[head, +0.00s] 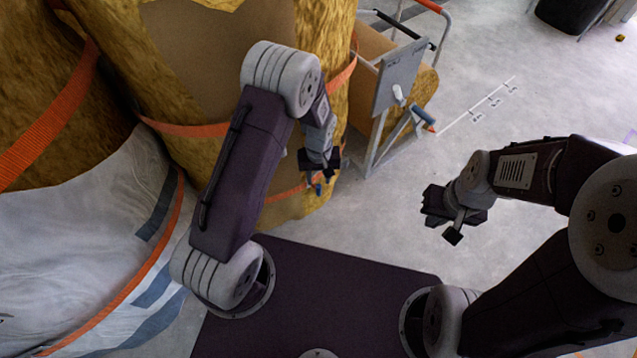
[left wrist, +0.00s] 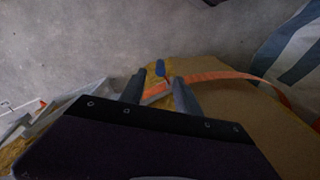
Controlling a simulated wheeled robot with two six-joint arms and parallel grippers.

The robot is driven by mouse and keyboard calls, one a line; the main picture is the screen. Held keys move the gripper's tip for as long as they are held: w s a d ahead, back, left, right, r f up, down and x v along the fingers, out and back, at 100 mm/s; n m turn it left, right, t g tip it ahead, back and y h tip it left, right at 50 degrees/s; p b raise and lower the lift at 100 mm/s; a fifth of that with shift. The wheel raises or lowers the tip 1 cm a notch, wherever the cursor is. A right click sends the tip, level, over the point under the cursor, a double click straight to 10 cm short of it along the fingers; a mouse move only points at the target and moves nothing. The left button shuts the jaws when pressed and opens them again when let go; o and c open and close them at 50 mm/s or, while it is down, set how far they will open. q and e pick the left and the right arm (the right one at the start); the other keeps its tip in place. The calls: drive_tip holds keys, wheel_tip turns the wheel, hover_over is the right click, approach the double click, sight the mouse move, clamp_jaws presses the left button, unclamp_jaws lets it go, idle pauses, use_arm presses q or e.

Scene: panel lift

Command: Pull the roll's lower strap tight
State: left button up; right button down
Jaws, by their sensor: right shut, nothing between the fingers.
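The roll (head: 300,208) is a tall yellow insulation roll with brown paper facing, standing at the centre left in the head view. Its orange lower strap (head: 284,193) runs around it near the floor, partly hidden by my left arm. In the left wrist view the lower strap (left wrist: 225,75) crosses the brown facing and passes by the fingers. A small blue piece (left wrist: 160,68) shows just beyond the fingertips. My left gripper (left wrist: 160,84) is open with its fingers apart at the strap; I cannot tell whether they touch it. My right gripper (head: 448,226) is shut and empty, away from the roll.
An upper orange strap (head: 185,129) circles the roll. A white wrapped bundle (head: 80,235) stands close at the left. A metal frame (head: 400,75) with a grey plate stands behind the roll. The concrete floor (head: 400,185) between the frame and my right arm is clear.

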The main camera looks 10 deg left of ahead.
sight(319, 191)
use_arm(q)
wheel_tip(319, 191, down, 9)
drive_tip(key=b, duration=0.4)
drive_tip(key=shift+r, duration=0.1)
clamp_jaws()
drive_tip(key=shift+r, duration=0.1)
idle(1.0)
